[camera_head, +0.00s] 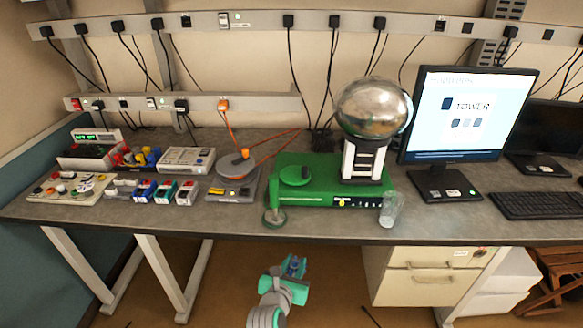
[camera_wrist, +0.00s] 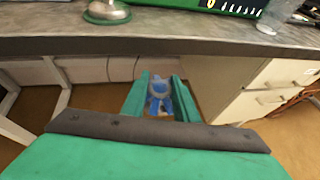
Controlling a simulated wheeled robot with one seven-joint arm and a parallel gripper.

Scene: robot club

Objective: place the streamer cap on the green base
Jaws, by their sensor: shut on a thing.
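My gripper (camera_head: 293,266) is in front of the table, below its front edge, over the floor. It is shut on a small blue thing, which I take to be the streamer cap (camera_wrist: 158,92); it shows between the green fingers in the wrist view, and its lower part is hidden. The green base (camera_head: 320,199) sits on the table beyond my gripper, near the front edge. A silver sphere (camera_head: 373,108) on a white-and-black column stands on its right part, and a flat green disc (camera_head: 295,175) lies on its left part.
Kits and small boxes (camera_head: 150,190) fill the left; a monitor (camera_head: 462,112) stands right. The table edge (camera_head: 330,238) and drawer cabinet (camera_head: 425,274) are near.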

